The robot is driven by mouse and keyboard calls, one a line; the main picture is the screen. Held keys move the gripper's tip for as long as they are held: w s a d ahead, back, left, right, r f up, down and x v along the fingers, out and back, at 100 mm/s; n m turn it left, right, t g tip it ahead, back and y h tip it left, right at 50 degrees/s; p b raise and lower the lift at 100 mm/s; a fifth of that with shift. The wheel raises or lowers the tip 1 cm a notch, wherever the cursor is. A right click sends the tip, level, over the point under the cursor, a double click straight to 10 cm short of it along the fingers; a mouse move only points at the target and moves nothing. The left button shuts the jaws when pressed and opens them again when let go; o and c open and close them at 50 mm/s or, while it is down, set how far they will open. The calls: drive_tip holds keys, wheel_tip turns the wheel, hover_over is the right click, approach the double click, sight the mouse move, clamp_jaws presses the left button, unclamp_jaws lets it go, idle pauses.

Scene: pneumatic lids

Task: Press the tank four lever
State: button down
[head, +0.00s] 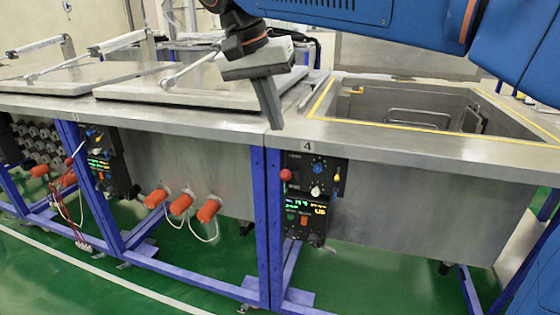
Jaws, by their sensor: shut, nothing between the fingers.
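Tank four (400,143) is the steel tank at the right, marked with a "4" label (307,146) on its front rim. Its top is open, with a yellow edge around the opening. Below the label is a black control panel (327,188). It carries a small yellow lever (337,176), a blue knob (317,168), a white knob (316,190) and a red knob (286,175). I cannot tell for sure which is the lever. My gripper (277,127) is shut and empty, pointing down near the tank's left front rim, above and left of the panel and apart from it.
A closed tank lid (185,92) with a bar handle lies left of my gripper. Another control panel (104,165) and orange-capped pipes (181,204) are on the left tank's front. Blue frame posts (268,220) stand below. Green floor in front is clear.

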sight(283, 171)
drive_tip(key=a, duration=0.1)
drive_tip(key=a+r, duration=0.1)
drive_tip(key=shift+s+a, duration=0.15)
drive_tip(key=shift+a, duration=0.2)
drive_tip(key=shift+f, duration=0.2)
drive_tip(key=x, duration=1.3)
drive_tip(key=shift+d+f, duration=0.3)
drive_tip(key=shift+d, duration=0.05)
drive_tip(key=shift+f, duration=0.1)
